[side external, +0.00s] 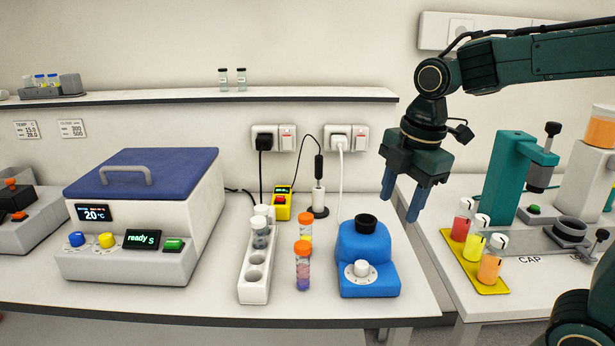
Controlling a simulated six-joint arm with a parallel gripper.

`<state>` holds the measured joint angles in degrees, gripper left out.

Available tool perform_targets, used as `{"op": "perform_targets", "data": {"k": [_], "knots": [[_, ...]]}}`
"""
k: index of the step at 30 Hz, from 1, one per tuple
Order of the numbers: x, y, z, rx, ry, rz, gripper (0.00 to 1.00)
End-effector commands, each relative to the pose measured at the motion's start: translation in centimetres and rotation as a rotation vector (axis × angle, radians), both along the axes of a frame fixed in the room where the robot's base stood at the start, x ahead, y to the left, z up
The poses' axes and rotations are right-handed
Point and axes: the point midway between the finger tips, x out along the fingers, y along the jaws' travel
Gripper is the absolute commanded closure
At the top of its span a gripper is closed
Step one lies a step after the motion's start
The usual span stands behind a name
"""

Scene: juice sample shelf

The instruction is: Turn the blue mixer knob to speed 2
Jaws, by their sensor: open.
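The blue mixer (369,246) stands near the right end of the left bench, with a black cup on its top. Its white round knob (361,269) is on the front face, with small marks around it too small to read. I cannot tell which speed it is set to. My gripper (402,207) is open and empty, fingers pointing down. In the picture it is above and to the right of the mixer, apart from the knob.
A white tube rack (256,276) and orange-capped tubes (303,268) stand left of the mixer. A blue-lidded machine (144,215) is further left. A yellow tray (474,262) with juice bottles is on the right bench. A gap separates the benches.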

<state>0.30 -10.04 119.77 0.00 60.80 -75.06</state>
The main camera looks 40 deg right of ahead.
Motion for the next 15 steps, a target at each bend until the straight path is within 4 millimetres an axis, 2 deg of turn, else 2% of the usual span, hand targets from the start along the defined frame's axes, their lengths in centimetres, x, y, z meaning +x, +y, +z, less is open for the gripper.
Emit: {"op": "perform_targets", "data": {"k": [15], "knots": [[-3.6,0.1,0.7,0.070,-0.085,-0.332,0.50]]}}
